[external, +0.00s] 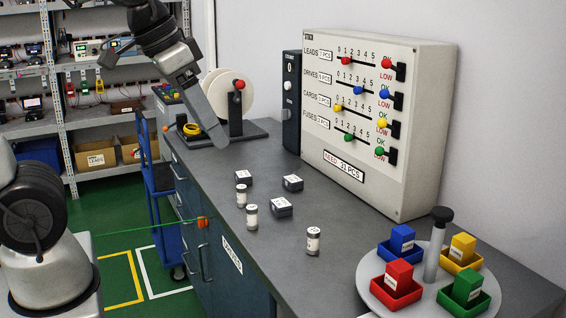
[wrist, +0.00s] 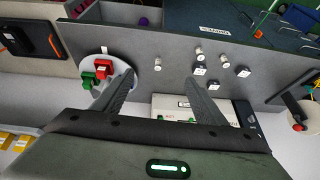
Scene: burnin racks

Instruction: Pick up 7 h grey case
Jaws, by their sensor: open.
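Three small dark grey cases with white labelled tops sit on the grey bench: one at the back left (external: 244,178), one at the right (external: 292,184) and one in front (external: 281,208). Their labels are too small to read, so I cannot tell which is 7 h. In the wrist view they show right of my fingers: the back left case (wrist: 243,72), the right one (wrist: 213,85) and the front one (wrist: 199,71). My gripper (external: 218,138) is open and empty, above the bench behind the cases. Its fingers are spread in the wrist view (wrist: 160,84).
Three white-labelled cylinders (external: 241,196) (external: 251,217) (external: 313,241) stand near the cases. A slider panel (external: 375,150) stands behind them. A round tray (external: 374,292) with coloured bins is at front right. A white reel (external: 235,92) stands at the bench's far end.

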